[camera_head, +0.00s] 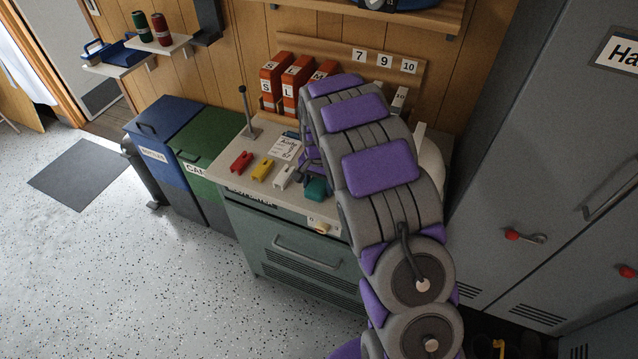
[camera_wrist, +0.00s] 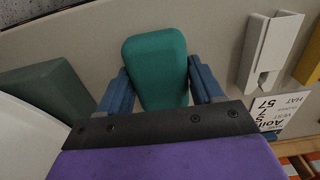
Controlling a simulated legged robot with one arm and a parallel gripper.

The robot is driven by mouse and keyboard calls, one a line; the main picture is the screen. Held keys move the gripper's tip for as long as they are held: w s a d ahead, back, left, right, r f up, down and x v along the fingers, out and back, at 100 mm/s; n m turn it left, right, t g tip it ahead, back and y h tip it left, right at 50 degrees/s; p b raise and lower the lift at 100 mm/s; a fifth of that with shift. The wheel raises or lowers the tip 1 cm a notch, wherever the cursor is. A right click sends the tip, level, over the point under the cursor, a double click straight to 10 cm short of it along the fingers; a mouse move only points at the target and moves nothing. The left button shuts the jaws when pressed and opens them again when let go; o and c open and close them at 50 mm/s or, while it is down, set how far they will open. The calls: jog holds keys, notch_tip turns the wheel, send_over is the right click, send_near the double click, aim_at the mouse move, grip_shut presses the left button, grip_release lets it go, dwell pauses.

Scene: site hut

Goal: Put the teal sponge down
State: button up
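The teal sponge (camera_head: 316,189) is at my gripper (camera_head: 312,178), over the front part of the cabinet's pale top (camera_head: 238,182). In the wrist view the sponge (camera_wrist: 155,62) sits between the two blue fingers of my gripper (camera_wrist: 160,75), with a finger close against each side. My gripper looks shut on it. Whether the sponge's underside touches the top cannot be told. My purple and grey arm hides the right part of the cabinet top in the head view.
Red (camera_head: 241,162), yellow (camera_head: 262,169) and white (camera_head: 284,177) clip-like pieces lie left of the sponge, with a printed card (camera_head: 285,148) behind. Orange binders (camera_head: 277,82) stand at the back. A dark green block (camera_wrist: 45,92) shows in the wrist view. Grey lockers (camera_head: 540,160) stand right.

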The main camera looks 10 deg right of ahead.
aim_at(319, 183)
jog(key=o, duration=0.3)
jog(key=shift+a, duration=0.1)
jog(key=shift+o, duration=0.7)
jog(key=shift+d, duration=0.6)
jog(key=shift+a, duration=0.45)
jog(key=shift+d+r, duration=0.2)
jog(key=shift+r, duration=0.45)
notch_tip(319, 183, up, 11)
jog(key=p, duration=0.3)
jog(key=s+r+n, duration=0.1)
jog(key=s+r, duration=0.2)
jog(key=s, duration=0.3)
jog(key=s+d+r+n, duration=0.1)
jog(key=s+r, duration=0.2)
jog(key=s, duration=0.3)
jog(key=s+r+n, duration=0.1)
jog(key=s+r, duration=0.2)
jog(key=s, duration=0.4)
jog(key=s+a+n+g, duration=0.1)
jog(key=s+n, duration=0.3)
jog(key=s, duration=1.9)
jog(key=shift+s+r+g, duration=0.15)
jog(key=shift+r+g, duration=0.1)
jog(key=shift+g, duration=0.15)
